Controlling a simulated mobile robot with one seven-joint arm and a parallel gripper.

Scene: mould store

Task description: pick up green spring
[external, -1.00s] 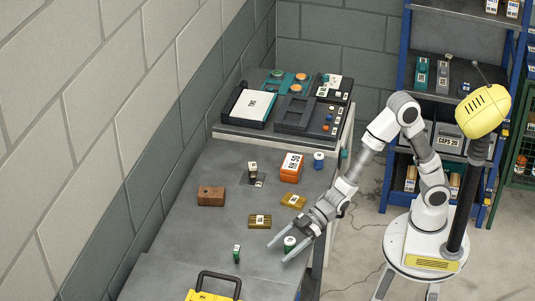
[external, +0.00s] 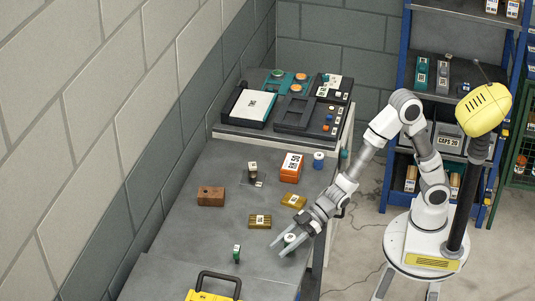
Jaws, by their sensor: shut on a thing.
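The green spring (external: 289,239), a short upright cylinder with a pale top, is between the fingers of my gripper (external: 279,249) near the right edge of the grey bench. My gripper is shut on it, with a finger on each side. The fingers hide part of its side, and I cannot tell whether its bottom touches the bench.
A small green item (external: 237,254) stands to the left on the bench (external: 190,245). Two yellow-brown blocks (external: 260,221) (external: 293,201), a brown block (external: 211,196), an orange box (external: 291,168) and a blue cylinder (external: 319,160) lie farther back. A yellow case (external: 208,296) is at the front.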

